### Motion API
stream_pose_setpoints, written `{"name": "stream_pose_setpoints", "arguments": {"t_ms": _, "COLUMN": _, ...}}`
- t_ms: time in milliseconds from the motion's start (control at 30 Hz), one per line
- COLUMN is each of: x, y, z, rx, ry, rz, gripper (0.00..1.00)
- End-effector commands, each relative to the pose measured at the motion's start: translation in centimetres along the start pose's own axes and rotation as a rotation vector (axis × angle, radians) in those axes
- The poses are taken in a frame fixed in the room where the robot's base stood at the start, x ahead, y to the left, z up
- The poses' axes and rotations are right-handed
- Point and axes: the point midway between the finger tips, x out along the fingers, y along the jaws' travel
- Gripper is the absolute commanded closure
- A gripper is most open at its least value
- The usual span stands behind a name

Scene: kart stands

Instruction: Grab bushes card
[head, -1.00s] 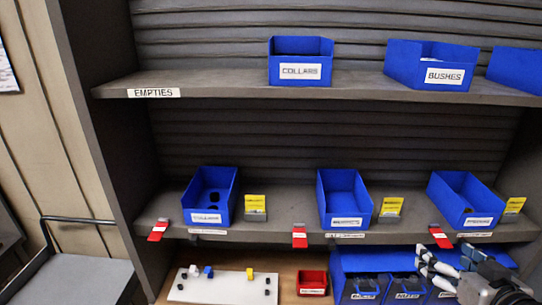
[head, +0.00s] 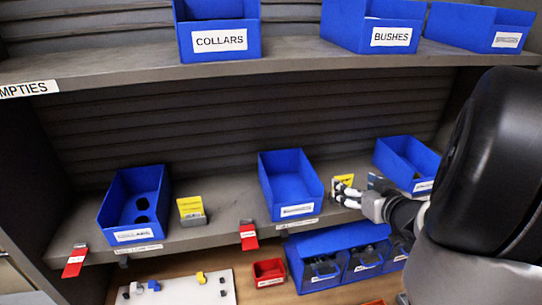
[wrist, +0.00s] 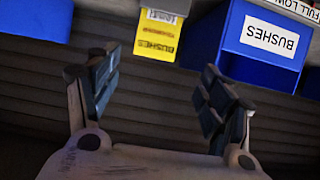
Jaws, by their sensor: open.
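The yellow bushes card (head: 342,182) stands on the middle shelf just right of the middle blue bin. In the wrist view, which is upside down, the card (wrist: 158,34) reads BUSHES and sits in a pale holder at the shelf edge. My gripper (head: 356,190) is at the card's front, partly hiding it in the head view. In the wrist view my gripper (wrist: 157,70) is open and empty, with the card ahead of and between the fingers, not touching them. The middle bin (head: 290,180) also shows in the wrist view (wrist: 265,38), labelled BUSHES.
Another yellow card (head: 191,207) stands by the left blue bin (head: 134,200). A right blue bin (head: 405,160) is close to my arm. Red clips (head: 248,236) hang on the shelf edge. Below are a white board (head: 185,290), a red bin (head: 268,271) and a blue rack (head: 330,240).

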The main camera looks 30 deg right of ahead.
Motion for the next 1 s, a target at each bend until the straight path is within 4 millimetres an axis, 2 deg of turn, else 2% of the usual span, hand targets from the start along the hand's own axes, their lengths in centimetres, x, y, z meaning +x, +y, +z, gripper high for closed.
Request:
{"name": "stream_pose_setpoints", "arguments": {"t_ms": 100, "x": 2.1, "y": -0.1, "z": 0.1, "rx": 0.000, "ry": -0.001, "rz": -0.003, "gripper": 0.27}}
{"name": "stream_pose_setpoints", "arguments": {"t_ms": 367, "x": 3.9, "y": 0.1, "z": 0.0, "rx": 0.000, "ry": -0.001, "rz": 0.000, "gripper": 0.27}}
{"name": "stream_pose_setpoints", "arguments": {"t_ms": 633, "x": 7.8, "y": 0.8, "z": -0.1, "rx": 0.000, "ry": -0.001, "rz": -0.001, "gripper": 0.27}}
{"name": "stream_pose_setpoints", "arguments": {"t_ms": 733, "x": 8.5, "y": 0.7, "z": -0.1, "rx": 0.000, "ry": -0.001, "rz": -0.001, "gripper": 0.27}}
{"name": "stream_pose_setpoints", "arguments": {"t_ms": 1000, "x": 8.5, "y": 0.8, "z": -0.2, "rx": 0.000, "ry": 0.000, "rz": 0.001, "gripper": 0.29}}
